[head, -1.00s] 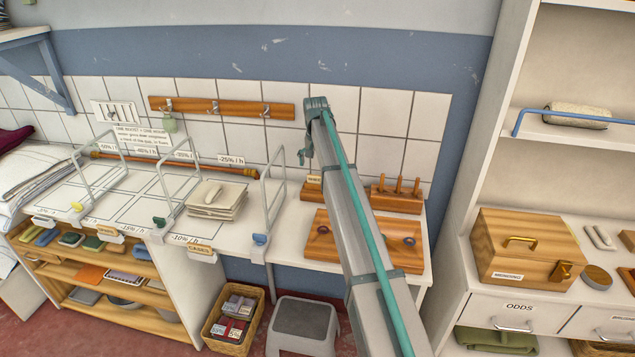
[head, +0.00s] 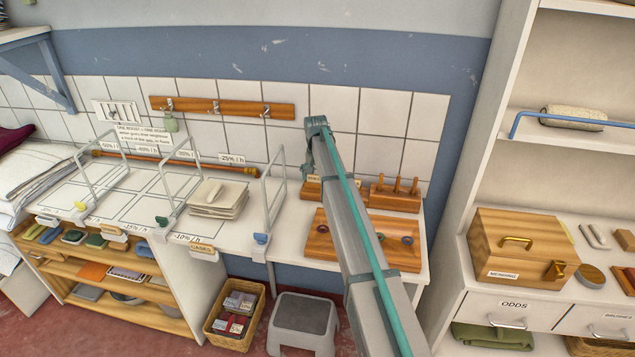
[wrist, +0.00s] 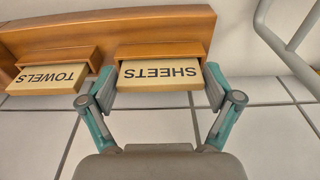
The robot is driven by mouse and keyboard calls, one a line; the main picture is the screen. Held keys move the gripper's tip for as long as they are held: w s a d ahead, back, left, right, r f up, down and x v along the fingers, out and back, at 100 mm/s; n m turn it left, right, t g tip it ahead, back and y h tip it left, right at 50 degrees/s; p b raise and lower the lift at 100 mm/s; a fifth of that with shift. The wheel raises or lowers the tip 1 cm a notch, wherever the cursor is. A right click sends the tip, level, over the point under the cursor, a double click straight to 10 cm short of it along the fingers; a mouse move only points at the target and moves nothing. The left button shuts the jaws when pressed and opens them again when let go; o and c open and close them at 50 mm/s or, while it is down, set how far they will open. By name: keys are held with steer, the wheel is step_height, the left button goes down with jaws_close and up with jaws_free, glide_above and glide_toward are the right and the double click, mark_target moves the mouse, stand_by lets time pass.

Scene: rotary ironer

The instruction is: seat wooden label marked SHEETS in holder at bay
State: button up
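The wooden label marked SHEETS (wrist: 160,75) sits in a slot of a wooden rack (wrist: 120,27), lettering upside down in the wrist view. My gripper (wrist: 160,88) is at the label, one finger beside each end. The fingers are spread wide; a thin gap seems to show at the left end, while at the right the finger is very close or touching.
A TOWELS label (wrist: 50,78) sits in the neighbouring slot. White wire dividers (head: 270,200) stand between the bays, and one wire shows close at right in the wrist view (wrist: 285,45). A pegged wooden block (head: 396,197) and a wooden tray (head: 318,243) lie near my arm.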

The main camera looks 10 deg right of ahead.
steer(key=c, duration=0.3)
steer(key=shift+c, duration=0.2)
steer(key=shift+r, duration=0.15)
